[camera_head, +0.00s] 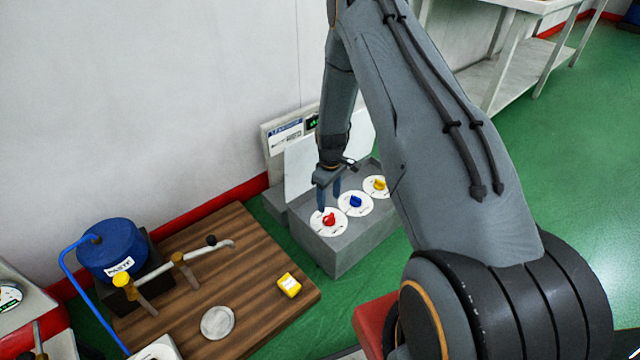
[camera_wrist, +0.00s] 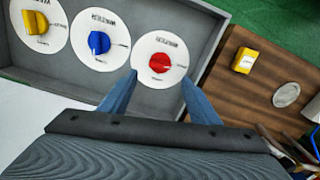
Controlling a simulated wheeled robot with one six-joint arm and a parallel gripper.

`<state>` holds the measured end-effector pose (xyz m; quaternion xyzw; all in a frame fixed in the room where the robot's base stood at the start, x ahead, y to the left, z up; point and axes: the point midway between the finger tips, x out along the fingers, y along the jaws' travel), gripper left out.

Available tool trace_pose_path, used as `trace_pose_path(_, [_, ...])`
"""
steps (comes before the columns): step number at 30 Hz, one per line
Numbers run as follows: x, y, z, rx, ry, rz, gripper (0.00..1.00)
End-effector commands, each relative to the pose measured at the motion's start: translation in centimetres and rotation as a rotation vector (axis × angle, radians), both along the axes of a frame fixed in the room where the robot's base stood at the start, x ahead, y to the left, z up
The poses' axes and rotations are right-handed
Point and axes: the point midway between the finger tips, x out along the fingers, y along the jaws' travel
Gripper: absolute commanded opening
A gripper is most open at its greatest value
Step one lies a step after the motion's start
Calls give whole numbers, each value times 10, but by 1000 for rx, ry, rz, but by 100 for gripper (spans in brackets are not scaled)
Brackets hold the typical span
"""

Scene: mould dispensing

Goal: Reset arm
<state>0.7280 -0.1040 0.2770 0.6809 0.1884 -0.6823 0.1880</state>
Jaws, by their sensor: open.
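My gripper (camera_head: 328,194) is open and empty, with its blue fingers pointing down over the grey control box (camera_head: 341,251). In the wrist view my gripper (camera_wrist: 162,92) has its fingertips apart just in front of the red knob (camera_wrist: 160,62). The red knob also shows in the head view (camera_head: 329,219), on a white dial. A blue knob (camera_head: 355,202) and a yellow knob (camera_head: 380,184) sit on the dials beside it. Whether a fingertip touches the red knob's dial I cannot tell.
A wooden board (camera_head: 262,235) at left carries a yellow block (camera_head: 289,285), a round grey disc (camera_head: 217,321) and a pipe with valves (camera_head: 190,256). A blue drum (camera_head: 108,250) stands at its back left. A white wall is behind. Green floor (camera_head: 585,150) is clear at right.

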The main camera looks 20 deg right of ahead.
Motion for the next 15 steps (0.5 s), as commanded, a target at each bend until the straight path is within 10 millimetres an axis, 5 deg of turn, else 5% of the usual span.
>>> trace_pose_path(8, [1,15,15,0,-4,6,56])
trace_pose_path(15, [-13,106,99,6,-12,23,56])
